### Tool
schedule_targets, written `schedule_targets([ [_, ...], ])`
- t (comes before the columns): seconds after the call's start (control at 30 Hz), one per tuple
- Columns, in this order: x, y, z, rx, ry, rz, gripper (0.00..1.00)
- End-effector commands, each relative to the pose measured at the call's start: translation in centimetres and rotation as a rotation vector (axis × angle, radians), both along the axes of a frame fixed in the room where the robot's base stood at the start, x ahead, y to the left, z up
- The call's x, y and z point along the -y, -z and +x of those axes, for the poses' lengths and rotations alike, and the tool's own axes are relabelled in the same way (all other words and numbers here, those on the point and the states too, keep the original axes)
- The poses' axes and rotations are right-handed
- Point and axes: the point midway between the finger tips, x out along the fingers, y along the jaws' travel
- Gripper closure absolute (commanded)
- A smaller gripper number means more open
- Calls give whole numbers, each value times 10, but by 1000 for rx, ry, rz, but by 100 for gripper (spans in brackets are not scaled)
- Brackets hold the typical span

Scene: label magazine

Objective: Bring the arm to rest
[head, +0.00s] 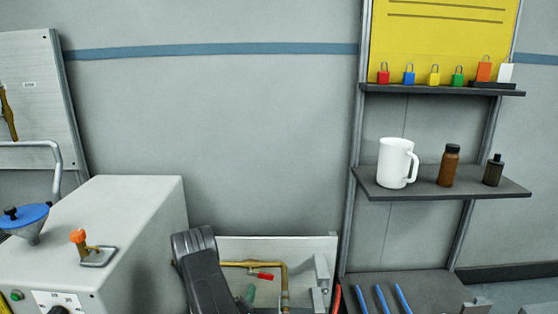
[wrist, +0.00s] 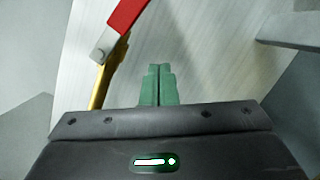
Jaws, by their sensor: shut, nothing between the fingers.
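My gripper (wrist: 157,85) shows in the wrist view with its green fingers together and nothing between them. In the head view its green fingertips (head: 249,294) show low in the picture, beside my dark arm link and in front of a pale panel (head: 220,245). A red valve handle (head: 262,276) sits on a brass pipe (head: 285,290) close to the fingers. The red handle (wrist: 126,14) and the brass pipe (wrist: 100,88) also show in the wrist view, ahead and to the left of the fingers. Whether the fingers touch anything there I cannot tell.
A grey cabinet (head: 110,220) with an orange knob (head: 78,237) and a blue-topped funnel (head: 25,218) stands at left. At right, shelves hold a white mug (head: 396,163), a brown bottle (head: 449,166), a dark bottle (head: 493,170) and several padlocks.

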Motion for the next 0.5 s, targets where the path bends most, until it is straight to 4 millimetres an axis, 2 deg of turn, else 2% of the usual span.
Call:
schedule_targets([
  [0.03,-7,-6,0,1,-3,45,100],
  [0.3,-20,-6,1,0,0,277,100],
  [0.5,-26,-6,0,-1,-1,370,100],
])
